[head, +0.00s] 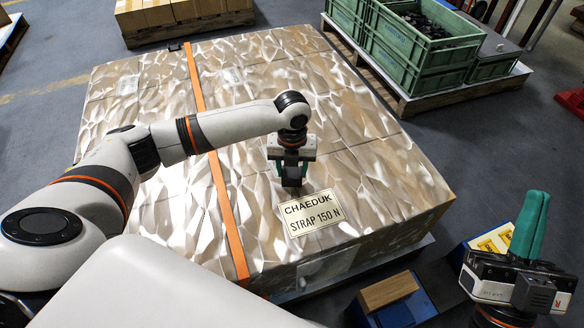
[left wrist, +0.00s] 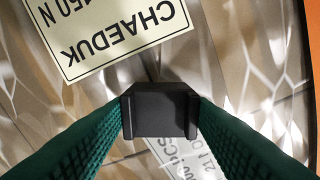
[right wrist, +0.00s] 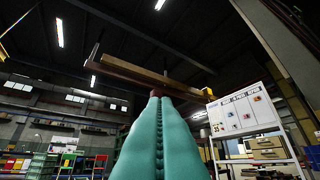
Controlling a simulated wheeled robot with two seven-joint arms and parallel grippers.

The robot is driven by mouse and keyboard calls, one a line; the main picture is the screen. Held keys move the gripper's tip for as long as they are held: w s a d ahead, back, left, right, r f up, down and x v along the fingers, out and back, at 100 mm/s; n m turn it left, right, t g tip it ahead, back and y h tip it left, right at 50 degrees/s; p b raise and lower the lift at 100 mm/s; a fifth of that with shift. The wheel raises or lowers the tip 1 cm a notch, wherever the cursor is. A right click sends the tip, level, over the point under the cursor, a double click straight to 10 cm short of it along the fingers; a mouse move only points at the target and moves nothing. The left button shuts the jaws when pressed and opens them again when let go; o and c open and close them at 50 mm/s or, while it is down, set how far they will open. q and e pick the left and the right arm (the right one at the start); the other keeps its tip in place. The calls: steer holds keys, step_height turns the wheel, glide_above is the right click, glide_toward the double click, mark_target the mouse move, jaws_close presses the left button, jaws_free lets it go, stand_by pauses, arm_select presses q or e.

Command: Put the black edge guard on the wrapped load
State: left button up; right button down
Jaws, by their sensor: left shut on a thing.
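The wrapped load (head: 345,130) is a wide, low block in shiny crinkled film, with an orange strap (head: 222,190) over its top. A yellow label (head: 311,212) reading CHAEDUK STRAP 150 N lies on its top near the front edge. My left gripper (head: 291,170) is shut on the black edge guard (left wrist: 160,112), right of the strap in the head view and over the load's top behind the label. Whether the guard (head: 292,182) touches the film I cannot tell. My right gripper (head: 530,225) is shut and empty, pointing up at the right, away from the load.
Green crates (head: 420,45) with dark parts stand on a pallet at the back right. Cartons (head: 180,12) stand at the back. A wooden block (head: 388,290) and a yellow-labelled box (head: 492,240) are in front right of the load. A small dark piece (head: 174,46) sits near the strap's far end.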

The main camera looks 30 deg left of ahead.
arm_select(q)
steer(key=shift+f, duration=0.1)
steer(key=o, duration=1)
steer(key=shift+c, duration=0.2)
